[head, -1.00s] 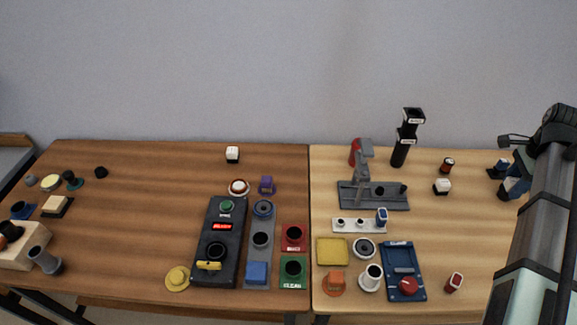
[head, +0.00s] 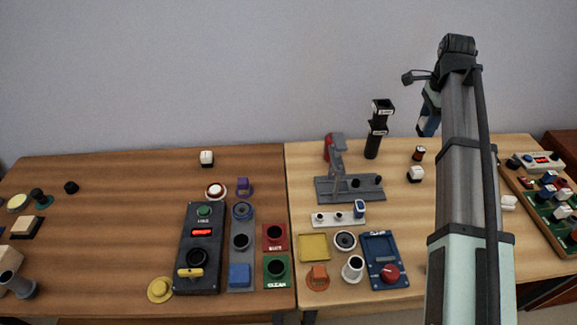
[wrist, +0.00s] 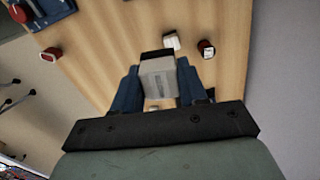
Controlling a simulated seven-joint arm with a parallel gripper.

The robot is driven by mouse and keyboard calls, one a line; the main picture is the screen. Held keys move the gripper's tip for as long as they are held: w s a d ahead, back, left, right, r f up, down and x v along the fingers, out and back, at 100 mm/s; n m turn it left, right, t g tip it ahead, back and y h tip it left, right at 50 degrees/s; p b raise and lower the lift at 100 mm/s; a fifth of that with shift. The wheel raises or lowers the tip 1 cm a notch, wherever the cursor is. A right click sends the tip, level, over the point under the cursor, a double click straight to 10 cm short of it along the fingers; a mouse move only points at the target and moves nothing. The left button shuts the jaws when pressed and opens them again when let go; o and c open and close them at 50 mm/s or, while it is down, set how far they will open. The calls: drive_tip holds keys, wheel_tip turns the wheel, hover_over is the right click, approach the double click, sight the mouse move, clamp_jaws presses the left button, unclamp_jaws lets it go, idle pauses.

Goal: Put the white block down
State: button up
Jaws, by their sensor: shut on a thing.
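My gripper (wrist: 157,92) has blue fingers shut on a pale grey-white block (wrist: 158,82) with a dark edge along its top. In the head view my gripper (head: 428,115) is raised at the back of the light wooden table (head: 400,220), against the wall. The held block is not clear in that view. Another white block (head: 415,175) with a dark base stands on the table to the left of my arm; it also shows beyond the held block in the wrist view (wrist: 171,41).
A red-black cylinder (head: 419,154) stands behind the white block on the table. A black tower (head: 375,135), grey stand (head: 345,188) and blue panel (head: 382,255) are further left. A green board with switches (head: 550,210) is at right. Bare wood lies around the white block.

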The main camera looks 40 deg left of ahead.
drive_tip(key=s+a, duration=0.6)
drive_tip(key=a, duration=0.5)
drive_tip(key=s+a, duration=0.5)
drive_tip(key=a, duration=0.6)
drive_tip(key=s+a+n, duration=0.2)
drive_tip(key=s+a, duration=1.7)
drive_tip(key=shift+s+f, duration=0.2)
drive_tip(key=shift+f, duration=10.35)
drive_tip(key=o, duration=1.1)
drive_tip(key=shift+f, duration=0.1)
drive_tip(key=shift+c, duration=0.2)
wheel_tip(320, 180, up, 12)
